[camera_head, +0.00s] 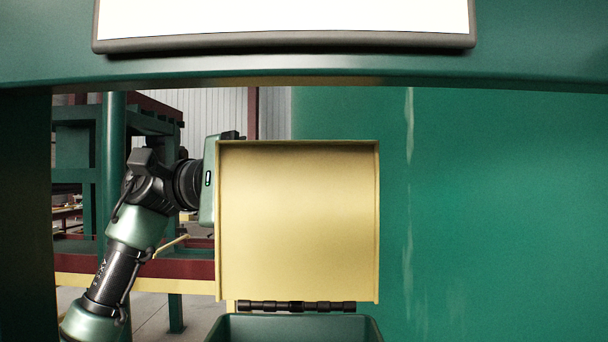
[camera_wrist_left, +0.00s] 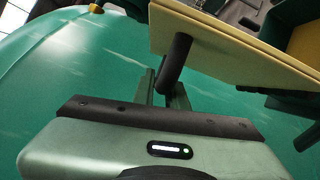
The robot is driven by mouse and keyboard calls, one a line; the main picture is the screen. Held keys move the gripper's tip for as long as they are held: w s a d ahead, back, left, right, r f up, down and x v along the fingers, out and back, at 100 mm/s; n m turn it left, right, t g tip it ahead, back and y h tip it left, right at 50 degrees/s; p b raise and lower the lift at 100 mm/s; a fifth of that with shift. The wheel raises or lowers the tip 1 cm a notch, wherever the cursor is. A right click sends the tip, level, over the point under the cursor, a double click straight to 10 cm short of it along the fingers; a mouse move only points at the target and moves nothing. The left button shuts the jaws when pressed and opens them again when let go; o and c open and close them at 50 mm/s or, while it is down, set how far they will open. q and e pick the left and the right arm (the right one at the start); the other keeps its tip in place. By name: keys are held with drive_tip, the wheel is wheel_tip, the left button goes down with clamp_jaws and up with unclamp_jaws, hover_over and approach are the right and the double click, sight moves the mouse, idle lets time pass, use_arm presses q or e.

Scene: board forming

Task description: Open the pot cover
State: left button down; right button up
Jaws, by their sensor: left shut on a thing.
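The pot cover is a pale yellow square panel (camera_head: 298,222), raised and standing about upright in the middle of the head view. A black hinge (camera_head: 297,306) shows at its lower edge, above the green pot (camera_head: 293,328). In the left wrist view the cover (camera_wrist_left: 235,48) runs across the upper right, with a black bar handle (camera_wrist_left: 177,60) sticking out from it. My left gripper (camera_wrist_left: 166,88) is shut on this handle. In the head view its fingers are hidden behind the cover; only its green body shows at the cover's left edge. My right gripper is not in view.
A large green wall (camera_head: 500,215) fills the right side, close to the cover. A green beam with a white panel (camera_head: 285,18) crosses the top. Green and dark red racks (camera_head: 80,150) stand behind my left arm. A green post borders the left.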

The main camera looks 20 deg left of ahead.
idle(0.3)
use_arm(q)
drive_tip(key=c, duration=1.4)
unclamp_jaws()
drive_tip(key=shift+c, duration=0.2)
drive_tip(key=shift+w, duration=0.15)
drive_tip(key=shift+a+f, duration=0.1)
